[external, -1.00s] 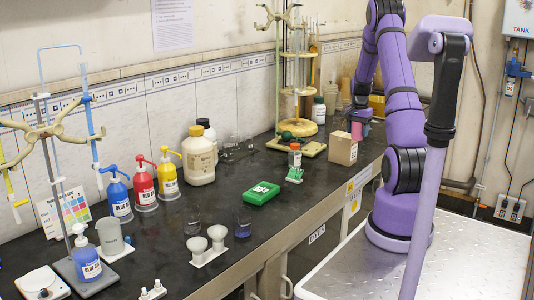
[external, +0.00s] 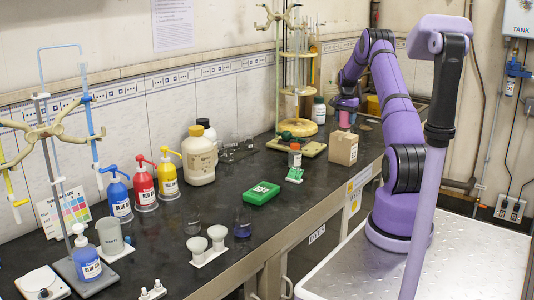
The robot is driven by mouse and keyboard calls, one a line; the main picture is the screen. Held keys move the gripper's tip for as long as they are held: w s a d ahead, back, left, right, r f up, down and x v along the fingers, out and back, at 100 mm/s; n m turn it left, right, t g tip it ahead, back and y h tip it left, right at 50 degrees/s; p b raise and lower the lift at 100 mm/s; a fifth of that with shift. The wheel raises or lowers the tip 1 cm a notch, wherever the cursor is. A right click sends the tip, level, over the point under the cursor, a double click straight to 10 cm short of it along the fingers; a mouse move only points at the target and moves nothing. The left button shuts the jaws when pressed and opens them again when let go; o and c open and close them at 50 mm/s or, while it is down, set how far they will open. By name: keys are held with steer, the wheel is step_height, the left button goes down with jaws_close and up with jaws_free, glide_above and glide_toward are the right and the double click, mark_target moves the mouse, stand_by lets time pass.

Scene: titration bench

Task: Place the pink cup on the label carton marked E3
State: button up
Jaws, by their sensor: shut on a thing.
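The pink cup (external: 344,119) is small and sits just below my gripper (external: 345,106), at the far end of the dark bench. My gripper is shut on the cup; the fingers are small and partly hidden by the wrist. I cannot tell whether the cup's base touches the bench. A brown carton (external: 343,149) stands on the bench nearer the camera, below the cup in the picture. Its top looks bare, and the cup is apart from it. The marking on its white label is too small to read.
A wooden stand with glass tubes (external: 298,95) rises left of the cup. A white bottle (external: 318,110) is close beside it. An orange-capped jar (external: 295,156) and a green box (external: 261,193) are left of the carton.

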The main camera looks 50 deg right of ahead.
mark_target(345, 126)
steer(key=shift+w+d+f, duration=0.1)
steer(key=shift+f, duration=1.65)
steer(key=shift+f, duration=0.15)
steer(key=o, duration=0.9)
